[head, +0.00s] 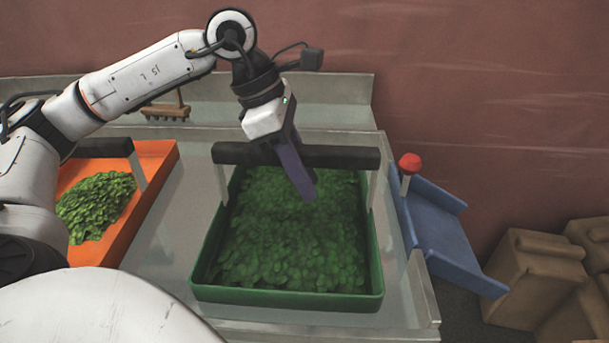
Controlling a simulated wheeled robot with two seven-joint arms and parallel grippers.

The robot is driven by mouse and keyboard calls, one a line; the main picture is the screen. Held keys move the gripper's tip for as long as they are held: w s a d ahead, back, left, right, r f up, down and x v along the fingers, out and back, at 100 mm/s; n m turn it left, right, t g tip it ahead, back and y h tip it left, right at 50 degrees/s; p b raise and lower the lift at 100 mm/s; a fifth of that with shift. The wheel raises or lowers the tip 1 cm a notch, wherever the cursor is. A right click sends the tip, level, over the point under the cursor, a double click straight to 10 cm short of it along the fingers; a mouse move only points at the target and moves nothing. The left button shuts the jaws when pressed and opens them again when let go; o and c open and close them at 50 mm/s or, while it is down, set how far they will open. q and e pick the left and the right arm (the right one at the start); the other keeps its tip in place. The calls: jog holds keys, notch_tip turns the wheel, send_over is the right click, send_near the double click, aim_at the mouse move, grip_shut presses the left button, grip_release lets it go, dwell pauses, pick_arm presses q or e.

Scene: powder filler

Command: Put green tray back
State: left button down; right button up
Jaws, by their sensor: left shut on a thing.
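The green tray (290,298) is in the middle of the head view, full of green leafy or granular material. A black handle bar (350,156) on pale posts spans above its far part. My left gripper (304,183) comes down from above at the middle of this bar. It is shut on the bar, with its purple fingers reaching past it over the contents. The tray looks level at the metal surface; I cannot tell whether it rests on it or is slightly raised. My right gripper is not in view.
An orange tray (150,190) with green contents and a black handle stands at the left, partly behind my arm. A metal worktop (178,235) shows between the trays. A red button (410,163), a blue chute (435,225) and brown sacks (535,265) are at the right.

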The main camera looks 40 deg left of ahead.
pick_arm(q)
jog(key=c, duration=1.9)
grip_release()
jog(key=shift+f, duration=0.15)
jog(key=o, duration=0.4)
jog(key=p+v, duration=0.1)
jog(key=v, duration=1)
jog(key=shift+w+d+r, duration=0.1)
jog(key=shift+d+r, duration=0.05)
jog(key=shift+r, duration=0.15)
jog(key=shift+a+r+p, duration=0.2)
jog(key=shift+r+p, duration=0.1)
jog(key=shift+r, duration=0.15)
jog(key=shift+s+f, duration=0.1)
jog(key=shift+s, duration=0.15)
